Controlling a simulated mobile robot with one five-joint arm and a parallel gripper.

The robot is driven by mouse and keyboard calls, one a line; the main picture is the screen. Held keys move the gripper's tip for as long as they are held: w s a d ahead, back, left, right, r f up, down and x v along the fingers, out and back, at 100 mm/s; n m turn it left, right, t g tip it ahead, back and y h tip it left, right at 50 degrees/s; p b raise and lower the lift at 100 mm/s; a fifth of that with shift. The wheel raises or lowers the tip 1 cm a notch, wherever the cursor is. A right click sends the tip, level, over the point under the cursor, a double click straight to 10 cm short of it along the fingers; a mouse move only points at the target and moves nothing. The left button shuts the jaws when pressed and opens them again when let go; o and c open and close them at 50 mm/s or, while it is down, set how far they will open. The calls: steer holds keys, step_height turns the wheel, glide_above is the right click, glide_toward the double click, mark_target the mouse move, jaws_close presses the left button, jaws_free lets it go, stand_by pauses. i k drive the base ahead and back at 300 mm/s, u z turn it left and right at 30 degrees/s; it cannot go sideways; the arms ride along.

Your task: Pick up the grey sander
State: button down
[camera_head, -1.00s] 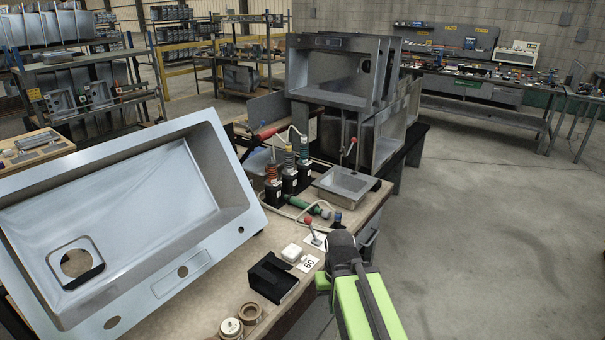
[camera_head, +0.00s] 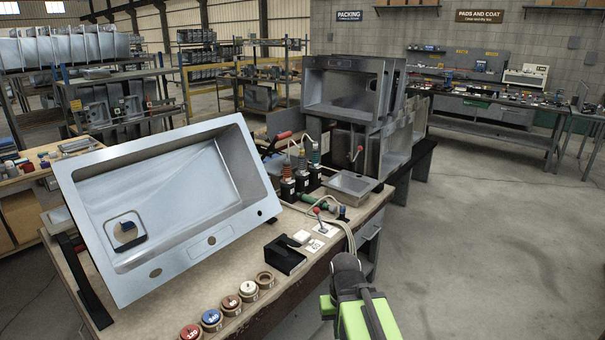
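My arm, bright green with a dark grey end, comes in at the bottom right. My gripper (camera_head: 347,277) is at its dark end, past the bench's front edge. Its fingers cannot be made out, so open or shut does not show. No plainly grey sander can be picked out. Three upright hand tools (camera_head: 301,172) with coloured bands and dark block bases stand in a row on the workbench (camera_head: 165,300), left of and beyond my gripper. A green tool (camera_head: 318,201) lies in front of them. Nothing is visibly held.
A large steel sink (camera_head: 185,195) leans tilted on the bench. Stacked sinks (camera_head: 345,85) stand behind. The concrete floor at right (camera_head: 480,240) is clear.

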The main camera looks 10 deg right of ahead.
mark_target(301, 173)
steer(key=u, duration=0.1)
steer(key=i, duration=0.9)
steer(key=z, duration=0.1)
